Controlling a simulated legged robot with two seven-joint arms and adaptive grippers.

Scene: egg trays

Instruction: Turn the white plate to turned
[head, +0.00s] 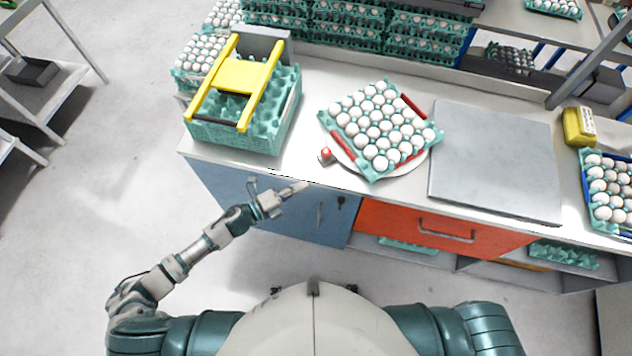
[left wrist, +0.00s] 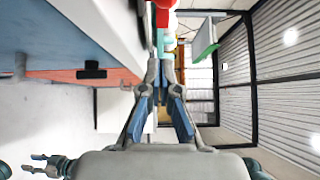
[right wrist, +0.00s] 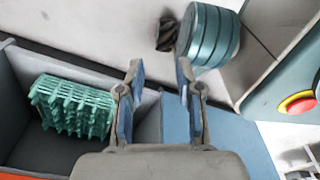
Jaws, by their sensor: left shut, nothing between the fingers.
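The round white plate (head: 408,168) lies on the counter, mostly hidden under a teal egg tray (head: 376,177) full of white eggs. Red strips (head: 412,106) show along the tray's sides. A small red-topped piece (head: 326,153) sits at the plate's left edge. My left gripper (head: 302,186) is at the counter's front edge, just left of and nearer than the plate, apart from it. Its fingertips meet, with nothing between them, in the left wrist view (left wrist: 164,68). My right gripper (right wrist: 160,72) is open and empty; the head view does not show it.
A teal tray stack with a yellow frame (head: 240,76) stands left of the plate. A flat grey slab (head: 495,160) lies close on its right. Stacked egg trays (head: 345,45) stand behind.

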